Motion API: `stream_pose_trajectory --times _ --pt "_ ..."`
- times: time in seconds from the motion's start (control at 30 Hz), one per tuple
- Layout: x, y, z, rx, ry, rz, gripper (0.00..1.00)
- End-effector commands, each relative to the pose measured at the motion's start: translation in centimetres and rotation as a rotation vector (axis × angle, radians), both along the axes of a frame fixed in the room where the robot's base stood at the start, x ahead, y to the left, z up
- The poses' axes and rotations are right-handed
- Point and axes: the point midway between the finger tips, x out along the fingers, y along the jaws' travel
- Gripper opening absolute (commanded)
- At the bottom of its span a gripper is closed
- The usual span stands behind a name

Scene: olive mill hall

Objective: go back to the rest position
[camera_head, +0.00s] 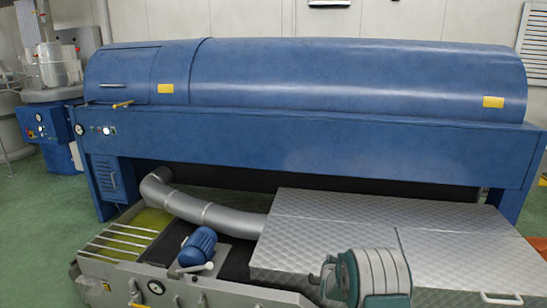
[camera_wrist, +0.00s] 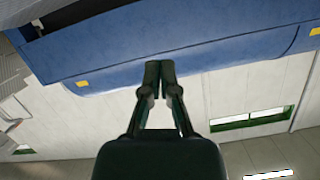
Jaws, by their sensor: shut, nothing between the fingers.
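My gripper (camera_wrist: 160,68) shows in the wrist view with its two fingertips together and nothing between them. Behind it in that view is a large blue machine (camera_wrist: 215,35), seen tilted. In the head view a green and grey part of my arm (camera_head: 372,278) shows at the bottom, right of the middle. My gripper itself does not show in the head view.
The long blue machine (camera_head: 330,82) stands ahead across the head view. Before it are a metal plate cover (camera_head: 340,225), a bent silver pipe (camera_head: 195,207), a blue motor (camera_head: 198,246) and a metal trough frame (camera_head: 190,290). Green floor (camera_head: 40,225) is clear at left.

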Motion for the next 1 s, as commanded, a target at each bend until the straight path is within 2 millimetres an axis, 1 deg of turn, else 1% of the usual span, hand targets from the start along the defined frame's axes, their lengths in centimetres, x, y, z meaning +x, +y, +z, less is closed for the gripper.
stream_pose_trajectory --times 0.03,0.1,0.27,0.4,0.47,0.57,0.67,0.7,0.87,0.9,0.97,1.0 --pt "-0.3 0.3 2.4 0.003 0.016 0.012 0.00" --pt "-1.0 0.7 4.8 0.005 0.050 0.030 0.00" --pt "-3.3 1.5 10.1 0.008 0.129 0.069 0.00" --pt "-6.2 2.2 14.2 0.005 0.198 0.103 0.00" --pt "-7.6 2.5 15.9 0.005 0.227 0.117 0.00" --pt "-10.3 2.9 18.4 0.001 0.277 0.140 0.00" --pt "-13.3 3.3 20.6 -0.007 0.327 0.162 0.00" --pt "-14.6 3.4 21.5 -0.009 0.348 0.171 0.00" --pt "-20.0 3.9 24.2 -0.023 0.428 0.202 0.00" --pt "-21.4 4.0 24.8 -0.026 0.447 0.209 0.00" --pt "-23.6 4.1 25.5 -0.031 0.478 0.220 0.00" --pt "-25.2 4.2 25.9 -0.035 0.499 0.226 0.00"
